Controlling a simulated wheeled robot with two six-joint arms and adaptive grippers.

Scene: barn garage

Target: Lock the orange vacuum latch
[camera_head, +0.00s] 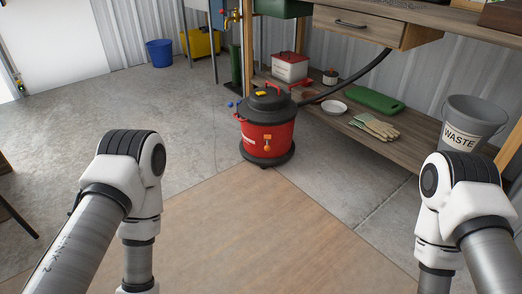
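A red shop vacuum (268,133) with a black lid stands upright on a black base at the centre, where the concrete meets the wooden floor panel. A small orange latch (267,143) shows on the front of its red drum; whether it is locked is too small to tell. Another orange-yellow patch (261,94) is on top of the lid. My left arm comes in at the lower left and my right arm at the lower right, both well short of the vacuum. Neither gripper shows; both lie outside the frame.
A black hose runs from the vacuum toward the workbench (350,42). The low shelf holds gloves (376,127), a green board (375,99) and a white plate (334,107). A grey waste bucket (470,128) is at right. The wooden floor panel (270,235) before the vacuum is clear.

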